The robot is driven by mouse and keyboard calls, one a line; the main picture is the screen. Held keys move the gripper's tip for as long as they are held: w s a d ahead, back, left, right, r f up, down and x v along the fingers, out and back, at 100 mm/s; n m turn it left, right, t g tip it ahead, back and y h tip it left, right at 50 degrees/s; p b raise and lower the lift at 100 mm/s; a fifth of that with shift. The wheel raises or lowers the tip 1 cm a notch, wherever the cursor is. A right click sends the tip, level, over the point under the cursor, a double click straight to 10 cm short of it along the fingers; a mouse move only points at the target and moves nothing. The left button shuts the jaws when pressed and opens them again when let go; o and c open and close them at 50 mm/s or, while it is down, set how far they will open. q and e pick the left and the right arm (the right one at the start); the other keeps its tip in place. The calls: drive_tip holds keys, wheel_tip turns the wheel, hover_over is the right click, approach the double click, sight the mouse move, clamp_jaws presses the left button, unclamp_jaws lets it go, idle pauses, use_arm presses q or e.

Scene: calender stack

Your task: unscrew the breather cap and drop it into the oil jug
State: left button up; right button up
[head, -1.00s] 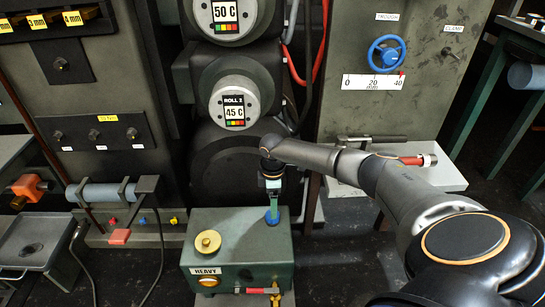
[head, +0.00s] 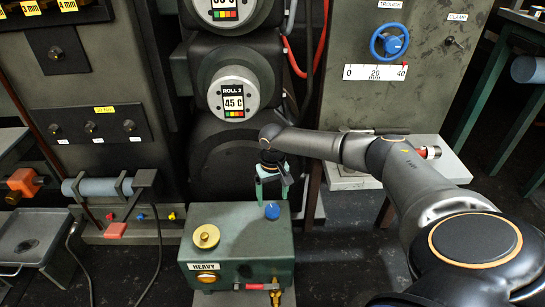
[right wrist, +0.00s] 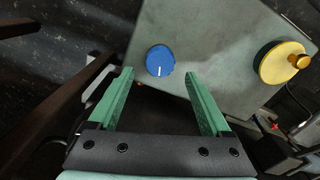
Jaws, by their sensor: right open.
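A round blue cap (head: 272,211) with a white mark sits on the top of a green box (head: 228,240) labelled HEAVY; I take it for the breather cap. It shows whole in the right wrist view (right wrist: 160,60), apart from both fingers. My right gripper (head: 272,194) is open above the blue cap, its green fingers spread to either side. In the right wrist view the cap lies just beyond the gap between the fingertips (right wrist: 158,75). I cannot pick out an oil jug. My left gripper is out of view.
A brass-yellow cap with a knob (head: 206,236) stands on the box left of the blue cap. A red-handled valve (head: 255,286) is at the box's front. A dark roll (head: 233,160) stands behind. A grey tray (head: 30,240) is at the left.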

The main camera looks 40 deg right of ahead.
sight(273, 208)
wheel_tip(273, 208, down, 5)
drive_tip(key=shift+r+b, duration=0.1)
drive_tip(key=shift+b, duration=0.6)
drive_tip(key=shift+f+b, duration=0.6)
drive_tip(key=shift+f, duration=0.5)
drive_tip(key=c, duration=1.3)
drive_tip(key=shift+n, duration=0.8)
drive_tip(key=shift+n+p, duration=0.3)
drive_tip(key=shift+n, duration=1.1)
